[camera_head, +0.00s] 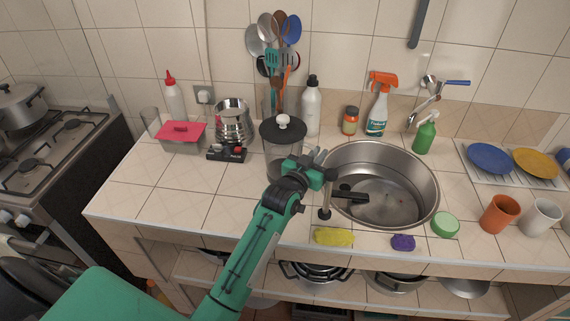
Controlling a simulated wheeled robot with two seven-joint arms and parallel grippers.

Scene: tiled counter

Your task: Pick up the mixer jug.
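The mixer jug (283,140) is a clear vessel with a black lid and a white knob. It stands upright on the counter left of the sink. My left arm is green and comes in from the lower left. Its dark wrist is in front of the jug's lower right side and hides part of it. My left gripper (338,202) is right of and nearer than the jug, by the sink's left rim. Its two dark fingertips look apart, with nothing seen between them. I cannot tell if the wrist touches the jug. My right gripper is out of view.
A steel sink (419,190) is right of the jug. A yellow sponge (334,237) lies at the front edge.

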